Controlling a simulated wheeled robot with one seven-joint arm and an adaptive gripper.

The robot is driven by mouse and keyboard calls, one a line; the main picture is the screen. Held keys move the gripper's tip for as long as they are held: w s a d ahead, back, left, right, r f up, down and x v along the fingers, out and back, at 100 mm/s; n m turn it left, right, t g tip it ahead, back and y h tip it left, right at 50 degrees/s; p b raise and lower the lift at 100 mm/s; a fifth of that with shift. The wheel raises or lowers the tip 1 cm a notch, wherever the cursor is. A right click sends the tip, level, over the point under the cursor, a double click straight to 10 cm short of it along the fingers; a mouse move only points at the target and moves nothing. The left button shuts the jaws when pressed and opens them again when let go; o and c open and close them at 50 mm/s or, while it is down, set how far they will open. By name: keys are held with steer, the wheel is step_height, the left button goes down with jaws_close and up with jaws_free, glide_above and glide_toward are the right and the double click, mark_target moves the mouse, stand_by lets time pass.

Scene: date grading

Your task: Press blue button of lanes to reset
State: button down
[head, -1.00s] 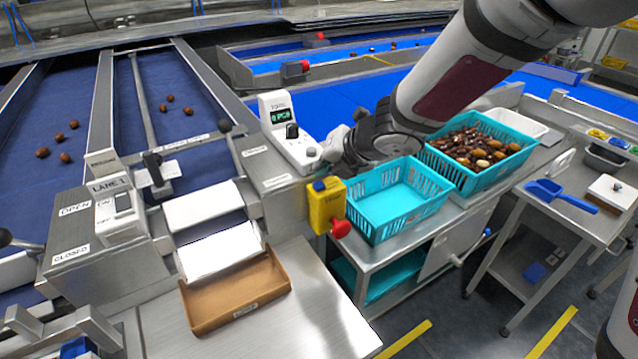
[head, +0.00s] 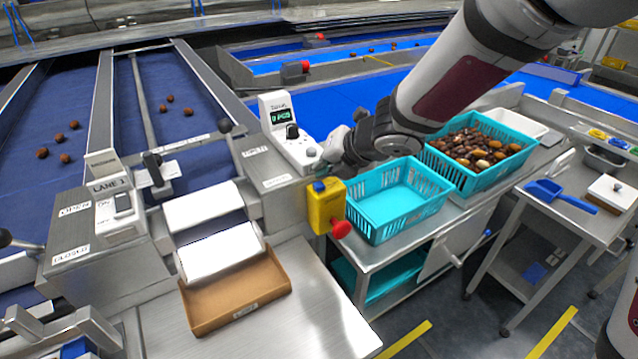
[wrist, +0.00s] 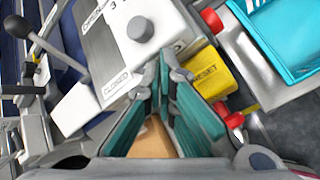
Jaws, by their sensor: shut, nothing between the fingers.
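A yellow control box (head: 322,208) with a small blue button (head: 319,186) on top is mounted at the right end of the lane bench. A red mushroom knob (head: 341,229) sticks out of its lower right. The wrist view shows the yellow box (wrist: 208,76) with a RESET label, and a red knob (wrist: 233,121); I cannot make out the blue button there. My gripper (head: 330,156) is shut and empty, above and slightly right of the box in the head view. In the wrist view its teal-padded fingers (wrist: 160,72) are left of the box. Contact cannot be told.
A white scale-like unit (head: 290,135) stands close behind the gripper. An empty turquoise crate (head: 385,232) sits just right of the box, with a date-filled crate (head: 470,190) beyond. The LANE 1 box (head: 95,235), white rollers and a brown tray (head: 235,305) lie left.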

mark_target(323, 183)
steer(key=shift+f, duration=0.15)
steer(key=shift+f+b, duration=0.3)
steer(key=shift+b, duration=0.25)
steer(key=shift+f+b, duration=0.45)
steer(key=shift+b, duration=0.15)
stand_by(0.9)
steer(key=shift+r, duration=0.2)
steer(key=shift+r+p, duration=0.7)
steer(key=shift+p, duration=0.4)
step_height(323, 183, up, 3)
steer(key=p, duration=0.3)
steer(key=shift+s+p, duration=0.1)
steer(key=shift+p, duration=0.25)
steer(key=shift+r+p, duration=1)
steer(key=shift+p, duration=0.55)
